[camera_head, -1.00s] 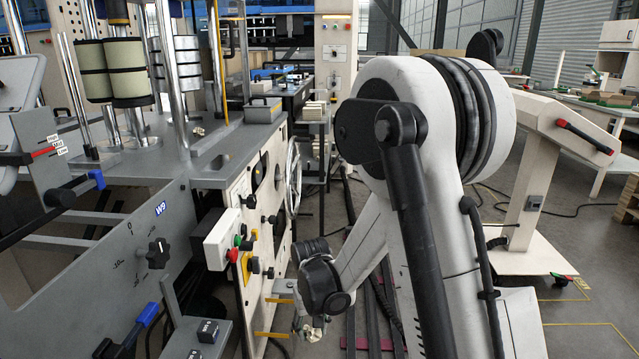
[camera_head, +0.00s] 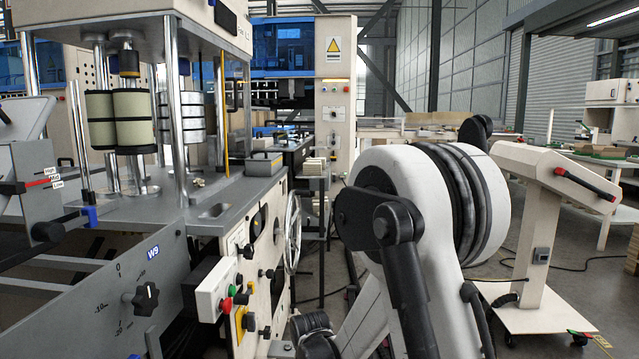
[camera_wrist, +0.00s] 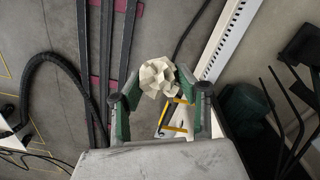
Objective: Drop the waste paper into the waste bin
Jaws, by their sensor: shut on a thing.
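A crumpled cream piece of waste paper (camera_wrist: 157,77) is between the fingertips in the wrist view. My gripper (camera_wrist: 156,90) has its green-sided fingers shut on it, and the paper is held above the grey floor. In the head view the gripper and this paper are below the bottom edge; only my arm shows there. A dark green rounded object (camera_wrist: 243,108) stands to the right in the wrist view, partly cut by dark shapes; I cannot tell whether it is the waste bin. No waste bin is clear in the head view.
The machine's grey deck (camera_head: 150,205) and control panel (camera_head: 215,290) stand left of my arm, with a handwheel (camera_head: 293,232) jutting out. A small crumpled scrap (camera_head: 197,183) lies on the deck. A console (camera_head: 545,190) stands right. Dark floor rails and a hose (camera_wrist: 50,65) show below the gripper.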

